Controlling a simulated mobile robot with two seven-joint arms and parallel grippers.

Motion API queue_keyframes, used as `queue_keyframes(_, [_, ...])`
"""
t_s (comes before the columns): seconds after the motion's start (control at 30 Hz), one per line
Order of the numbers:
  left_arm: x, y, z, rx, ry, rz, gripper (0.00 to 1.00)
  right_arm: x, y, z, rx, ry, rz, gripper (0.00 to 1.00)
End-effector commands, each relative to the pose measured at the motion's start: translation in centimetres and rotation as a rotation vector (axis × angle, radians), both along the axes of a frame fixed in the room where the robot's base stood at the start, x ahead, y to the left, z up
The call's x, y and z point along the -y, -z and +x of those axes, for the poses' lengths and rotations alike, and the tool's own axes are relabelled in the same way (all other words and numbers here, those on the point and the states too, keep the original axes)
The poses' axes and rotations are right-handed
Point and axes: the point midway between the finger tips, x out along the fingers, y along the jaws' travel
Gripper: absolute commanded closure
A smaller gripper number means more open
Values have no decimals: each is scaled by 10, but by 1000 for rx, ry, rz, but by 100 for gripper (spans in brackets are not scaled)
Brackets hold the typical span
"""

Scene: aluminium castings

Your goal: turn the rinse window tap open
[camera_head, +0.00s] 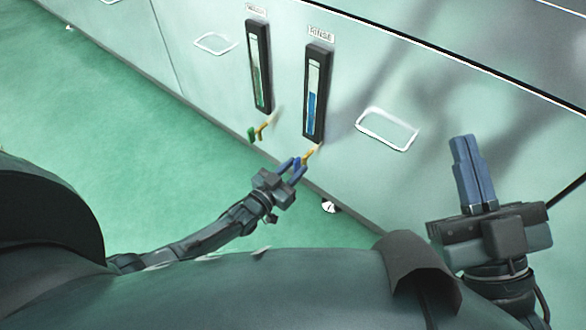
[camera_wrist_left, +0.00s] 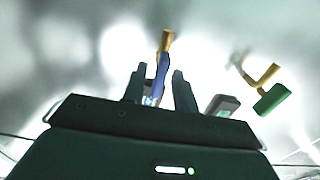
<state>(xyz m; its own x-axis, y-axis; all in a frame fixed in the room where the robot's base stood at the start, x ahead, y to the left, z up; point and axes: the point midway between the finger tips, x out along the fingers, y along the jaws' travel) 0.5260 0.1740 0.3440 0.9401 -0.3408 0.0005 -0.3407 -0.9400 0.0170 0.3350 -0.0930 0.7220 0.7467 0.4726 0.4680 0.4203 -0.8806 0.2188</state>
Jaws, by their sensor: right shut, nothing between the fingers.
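Two sight windows are on the pale cabinet front in the head view, with labels too small to read surely. The right window (camera_head: 316,95) shows blue liquid; below it is a brass tap (camera_head: 311,153) with a blue handle (camera_wrist_left: 162,72). The left window (camera_head: 258,66) shows green; its tap has a green handle (camera_head: 252,134), also visible in the left wrist view (camera_wrist_left: 272,99). My left gripper (camera_head: 293,166) is at the blue handle, its fingers apart on either side with visible gaps. My right gripper (camera_head: 472,170) is shut and empty, away from both taps.
White-outlined recesses (camera_head: 387,130) flank the windows on the cabinet front. The green floor (camera_head: 150,165) is mostly clear at the left. A small white item (camera_head: 329,207) lies near the cabinet's foot below the blue tap.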

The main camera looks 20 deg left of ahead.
Motion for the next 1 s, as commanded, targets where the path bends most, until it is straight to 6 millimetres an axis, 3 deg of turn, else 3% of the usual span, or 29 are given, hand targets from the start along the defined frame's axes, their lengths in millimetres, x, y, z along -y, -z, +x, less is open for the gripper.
queue_keyframes(0.37, [-2,0,-6,-2,0,2,67,0,-3,0,-5,-1,1,100])
queue_keyframes(0.43, [-6,-1,-15,-4,0,3,67,0,-6,1,-19,-1,1,100])
queue_keyframes(0.53, [-12,-2,-33,-5,0,3,67,-2,14,-3,-138,3,17,100])
queue_keyframes(0.73, [-28,-3,-76,-4,0,3,67,-5,34,-11,-293,4,29,100])
queue_keyframes(1.0, [-42,-1,-116,-2,0,2,67,-3,39,-12,-319,22,7,100])
